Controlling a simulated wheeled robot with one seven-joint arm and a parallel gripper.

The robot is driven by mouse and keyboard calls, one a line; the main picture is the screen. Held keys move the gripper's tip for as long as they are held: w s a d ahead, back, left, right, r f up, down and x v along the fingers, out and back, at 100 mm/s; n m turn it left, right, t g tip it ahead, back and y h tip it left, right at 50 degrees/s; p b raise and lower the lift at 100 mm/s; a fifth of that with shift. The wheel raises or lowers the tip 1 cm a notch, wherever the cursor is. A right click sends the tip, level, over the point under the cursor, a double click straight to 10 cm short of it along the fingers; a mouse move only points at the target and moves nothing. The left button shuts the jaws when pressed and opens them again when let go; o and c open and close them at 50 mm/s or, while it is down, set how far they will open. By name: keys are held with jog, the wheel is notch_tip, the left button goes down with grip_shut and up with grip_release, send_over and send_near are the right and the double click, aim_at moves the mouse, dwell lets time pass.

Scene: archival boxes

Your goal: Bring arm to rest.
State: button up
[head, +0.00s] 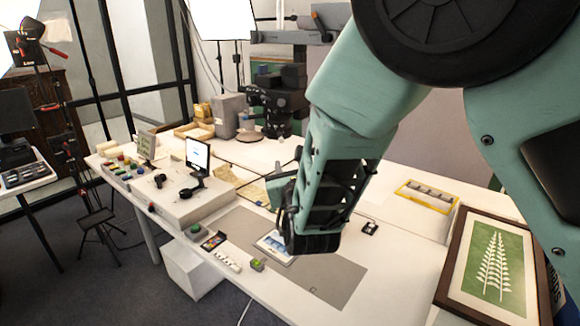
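My arm reaches in from the upper right, green with dark parts. The end of my arm hangs over the grey mat (335,292) on the white table (260,308). My gripper's fingers are hidden behind the arm's own wrist, so I cannot see whether they are open or shut. A small blue and white picture (272,247) lies on the mat, partly hidden behind the end of my arm.
A framed fern picture (495,262) lies at the right. A yellow-edged tray (427,195) lies at the back right. A monitor (198,154) stands on a raised white platform at the left. Light stands and black equipment stand behind. The mat's front right is clear.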

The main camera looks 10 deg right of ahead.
jog(key=s+d+f+m+g+h+b, duration=0.1)
jog(key=s+d+f+m+g+h, duration=0.3)
jog(key=s+d+m, duration=0.35)
jog(key=s+d+f+m+g+h+b, duration=0.1)
jog(key=s+d+m+g+h, duration=0.3)
jog(key=s+d+m+g, duration=0.35)
jog(key=s+a+f+m+g+y, duration=0.1)
jog(key=s+a+m+g+y, duration=0.2)
jog(key=s+m, duration=0.5)
jog(key=s+a+f+m+g+y+b, duration=0.1)
jog(key=s+a+m+g+y, duration=0.2)
jog(key=s+m, duration=0.5)
jog(key=s+a+y, duration=0.1)
jog(key=s+y, duration=0.1)
jog(key=s, duration=0.2)
jog(key=shift+a+f, duration=0.15)
jog(key=shift+a, duration=0.1)
jog(key=shift+g, duration=0.25)
dwell(1.2)
